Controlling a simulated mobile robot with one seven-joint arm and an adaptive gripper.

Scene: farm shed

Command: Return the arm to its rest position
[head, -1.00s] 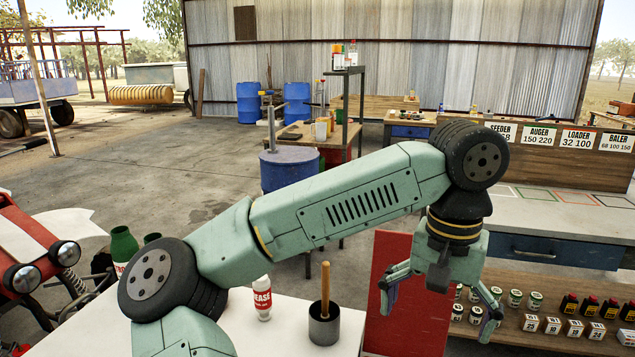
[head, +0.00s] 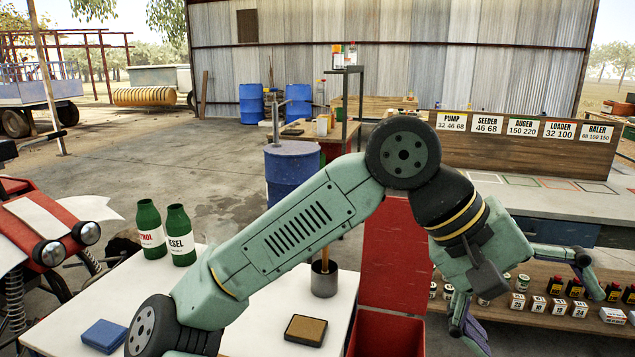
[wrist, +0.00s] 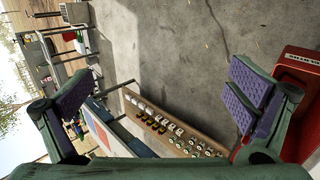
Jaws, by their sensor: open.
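My arm is bent over the white table (head: 255,327) in the head view, with its elbow raised. My gripper (head: 535,305) is at the right, in front of the low shelf, with its fingers spread wide. In the wrist view my gripper (wrist: 155,100) shows two purple finger pads far apart with nothing between them. The gripper touches nothing that I can see.
Green bottles (head: 180,235), a blue sponge (head: 104,336), a brown block (head: 305,330) and a grey cup (head: 324,281) are on the table. A workbench (head: 530,200) with a shelf of small containers is at the right.

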